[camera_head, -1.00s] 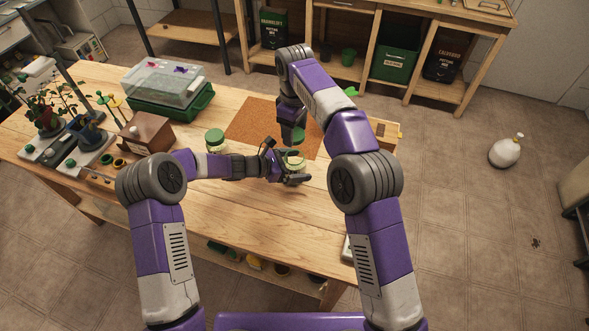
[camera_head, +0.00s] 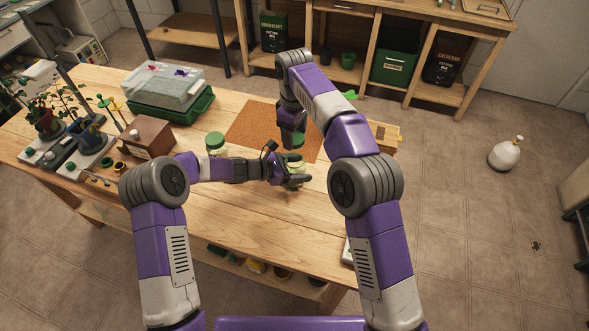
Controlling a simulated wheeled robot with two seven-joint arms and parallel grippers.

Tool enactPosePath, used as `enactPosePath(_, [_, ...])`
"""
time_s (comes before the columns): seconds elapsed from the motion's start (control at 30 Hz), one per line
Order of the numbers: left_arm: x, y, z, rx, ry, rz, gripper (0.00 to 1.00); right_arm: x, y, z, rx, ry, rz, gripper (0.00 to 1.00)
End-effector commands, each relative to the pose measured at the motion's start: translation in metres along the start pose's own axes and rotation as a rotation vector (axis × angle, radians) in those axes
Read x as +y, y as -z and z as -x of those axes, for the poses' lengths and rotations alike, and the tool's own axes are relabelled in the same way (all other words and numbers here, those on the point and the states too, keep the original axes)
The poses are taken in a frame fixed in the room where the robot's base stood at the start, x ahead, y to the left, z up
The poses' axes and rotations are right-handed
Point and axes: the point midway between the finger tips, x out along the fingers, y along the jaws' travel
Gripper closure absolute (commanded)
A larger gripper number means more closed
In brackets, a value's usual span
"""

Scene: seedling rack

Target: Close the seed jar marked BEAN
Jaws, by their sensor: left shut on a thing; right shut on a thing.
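A small glass jar (camera_head: 297,168) stands at the front edge of the brown mat. My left gripper (camera_head: 297,181) reaches in from the left and is shut on the jar, low on its body. My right gripper (camera_head: 292,147) points down from above and is shut on a green lid (camera_head: 291,157). The lid is at the jar's mouth; whether it is seated or threaded I cannot tell. The jar's marking is not readable at this size. A second jar with a green lid (camera_head: 215,140) stands to the left, partly behind my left arm.
The brown mat (camera_head: 252,128) lies behind the jars. A green tray with a clear cover (camera_head: 165,85), a brown box (camera_head: 147,136) and potted seedlings (camera_head: 88,135) fill the table's left. A small wooden box (camera_head: 384,137) is at the right edge.

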Motion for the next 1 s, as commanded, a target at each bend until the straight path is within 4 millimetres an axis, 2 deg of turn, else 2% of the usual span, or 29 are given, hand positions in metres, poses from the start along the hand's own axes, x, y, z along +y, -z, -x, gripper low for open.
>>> enactPosePath(0.33, [0.000, 0.000, 0.000, 0.000, 0.000, 0.000, 0.76, 0.000, -0.002, -0.046, -0.002, 0.002, 0.000, 0.65])
enactPosePath(1.0, [0.000, 0.000, 0.000, 0.000, -0.001, -0.001, 0.76, 0.000, -0.002, -0.052, -0.001, 0.002, 0.000, 0.65])
